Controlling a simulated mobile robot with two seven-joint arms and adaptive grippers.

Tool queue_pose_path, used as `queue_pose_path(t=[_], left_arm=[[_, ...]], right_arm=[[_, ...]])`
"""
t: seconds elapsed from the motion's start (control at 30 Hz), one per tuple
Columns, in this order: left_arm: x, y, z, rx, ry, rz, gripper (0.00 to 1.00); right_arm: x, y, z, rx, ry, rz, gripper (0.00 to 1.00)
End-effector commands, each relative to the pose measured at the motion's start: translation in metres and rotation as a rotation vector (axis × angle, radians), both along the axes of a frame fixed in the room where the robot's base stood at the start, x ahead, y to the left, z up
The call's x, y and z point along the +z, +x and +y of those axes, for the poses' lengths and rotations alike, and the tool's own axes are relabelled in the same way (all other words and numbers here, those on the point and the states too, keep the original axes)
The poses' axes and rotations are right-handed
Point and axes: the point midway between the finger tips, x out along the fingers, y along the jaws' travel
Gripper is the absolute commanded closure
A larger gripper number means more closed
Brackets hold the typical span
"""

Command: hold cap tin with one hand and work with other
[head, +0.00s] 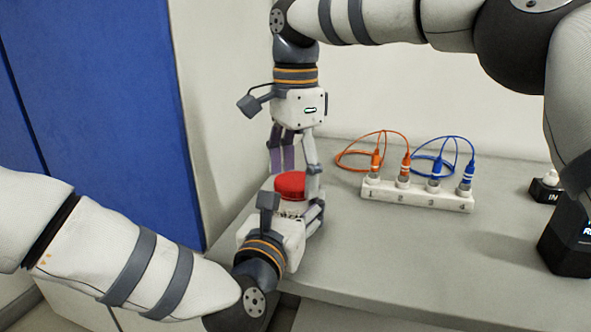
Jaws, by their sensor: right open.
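The red round tin (291,185), which I take to be the cap tin, is near the left end of the grey bench. My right gripper (293,172) points down from above, open, with its fingers spread on either side of the tin's red top. My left gripper (296,213) comes in low from the front left, against the near side of the tin. One of its fingers shows at the tin's right. The lower part of the tin and the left gripper's other finger are hidden, so I cannot tell whether it is shut on the tin.
A white numbered rack (417,196) on the bench holds orange cables (360,152) and blue cables (458,137) in its positions. A black box (568,243) and a small labelled block (546,189) stand at the right. The bench's front middle is clear.

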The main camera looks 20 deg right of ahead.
Motion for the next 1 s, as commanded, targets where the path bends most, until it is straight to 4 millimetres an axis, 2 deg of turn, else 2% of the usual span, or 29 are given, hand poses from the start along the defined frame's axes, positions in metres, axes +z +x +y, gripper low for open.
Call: queue_pose_path(t=[0.2,0.4,0.43,0.73,0.87,1.0], left_arm=[[-0.0005,0.0000,0.0002,0.000,0.001,0.001,1.00],[-0.0006,0.0000,0.0002,0.000,0.001,0.001,1.00],[-0.0006,0.0000,0.0001,0.000,0.001,0.001,1.00],[-0.0006,0.0000,0.0001,0.000,0.001,0.001,1.00],[-0.0006,-0.0001,0.0001,0.000,0.001,0.000,1.00],[-0.0007,-0.0001,0.0001,0.000,0.001,0.000,1.00]], right_arm=[[-0.0004,0.0001,0.0000,0.000,0.000,0.000,0.29],[-0.0003,0.0000,0.0000,0.000,0.000,0.000,0.74],[-0.0003,0.0000,0.0000,0.000,0.000,0.000,0.79],[-0.0004,0.0001,0.0000,0.043,-0.001,0.000,0.80],[0.0002,0.0001,-0.0001,0.331,-0.002,0.000,0.80],[0.0000,0.0000,0.0000,0.838,-0.002,0.001,0.80]])
